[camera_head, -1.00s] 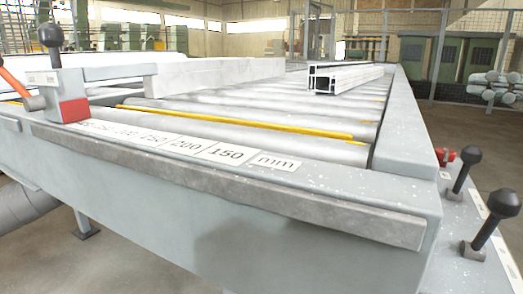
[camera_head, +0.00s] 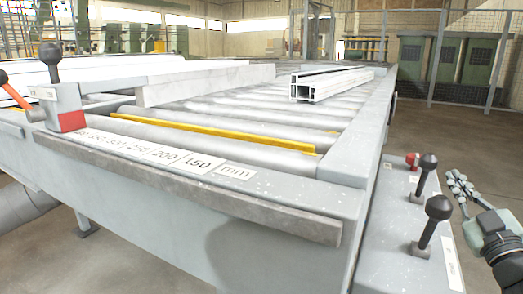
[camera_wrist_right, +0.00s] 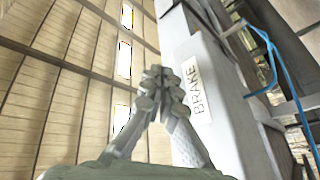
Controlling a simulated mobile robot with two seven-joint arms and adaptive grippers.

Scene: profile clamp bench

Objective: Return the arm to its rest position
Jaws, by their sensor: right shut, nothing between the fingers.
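My right gripper (camera_head: 462,190) is at the right edge of the head view, to the right of the bench end with the black-knobbed levers and apart from it. Its fingers are shut with nothing between them. In the right wrist view its fingertips (camera_wrist_right: 163,88) meet in front of a grey panel with a label reading BRAKE (camera_wrist_right: 197,90). My left gripper is in neither view.
Two black-knobbed levers (camera_head: 436,212) and a red knob (camera_head: 412,160) stand on the bench's right end. White profiles (camera_head: 330,84) lie on the rollers (camera_head: 230,112). A clamp with a red block (camera_head: 70,121) sits at left. Floor (camera_head: 460,135) right of the bench is open.

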